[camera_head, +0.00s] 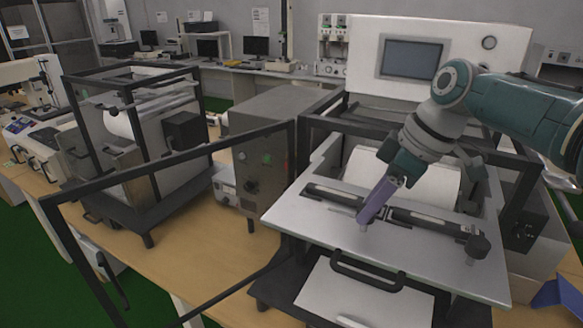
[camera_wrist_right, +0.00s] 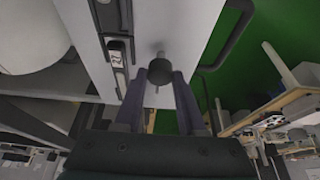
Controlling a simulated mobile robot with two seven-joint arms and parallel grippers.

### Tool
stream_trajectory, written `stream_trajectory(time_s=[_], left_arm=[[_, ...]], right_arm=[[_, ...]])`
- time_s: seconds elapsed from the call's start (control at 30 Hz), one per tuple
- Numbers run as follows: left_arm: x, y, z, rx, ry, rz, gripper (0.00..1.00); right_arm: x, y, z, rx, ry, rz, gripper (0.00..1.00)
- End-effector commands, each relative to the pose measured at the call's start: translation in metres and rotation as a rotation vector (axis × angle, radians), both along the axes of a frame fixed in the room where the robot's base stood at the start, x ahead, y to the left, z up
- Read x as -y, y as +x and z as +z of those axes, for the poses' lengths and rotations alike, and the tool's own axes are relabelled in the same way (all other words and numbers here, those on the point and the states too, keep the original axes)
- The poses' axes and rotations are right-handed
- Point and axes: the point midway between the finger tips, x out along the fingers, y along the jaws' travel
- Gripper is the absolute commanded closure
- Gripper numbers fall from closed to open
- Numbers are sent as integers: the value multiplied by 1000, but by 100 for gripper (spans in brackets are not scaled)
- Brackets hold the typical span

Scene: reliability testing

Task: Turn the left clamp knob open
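My right gripper (camera_head: 364,219) comes down from the upper right with its purple fingers over the front edge of the light metal plate (camera_head: 318,218). In the right wrist view the left clamp knob (camera_wrist_right: 160,71), a dark round knob on a pale stem, sits between the spread fingertips of the gripper (camera_wrist_right: 160,75). I cannot tell whether the fingers touch it. In the head view the fingers hide that knob, and only a small silver stub (camera_head: 362,229) shows beneath them. The dark clamp bar (camera_head: 430,218) runs along the plate. My left gripper is not in view.
A second dark knob (camera_head: 481,246) is at the bar's right end. A black handle (camera_head: 367,272) sits in front of the plate. An open dark frame (camera_head: 160,173) stands at the left beside a grey control box (camera_head: 262,150). The bench (camera_head: 200,255) is bare at front left.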

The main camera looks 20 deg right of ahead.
Motion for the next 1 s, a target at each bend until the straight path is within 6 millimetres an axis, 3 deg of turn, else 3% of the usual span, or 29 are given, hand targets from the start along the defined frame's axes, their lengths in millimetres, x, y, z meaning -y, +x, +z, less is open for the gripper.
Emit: stream_trajectory(time_s=[0.03, 0.27, 0.63, 1.0], left_arm=[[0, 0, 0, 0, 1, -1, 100], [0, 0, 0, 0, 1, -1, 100], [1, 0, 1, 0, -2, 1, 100], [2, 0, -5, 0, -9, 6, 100]], right_arm=[[0, -1, 0, -2, -1, 1, 56], [0, 0, 0, -1, 1, 0, 31], [2, -2, 7, 1, 0, -1, 31], [18, -18, 58, 4, -3, -1, 31]])
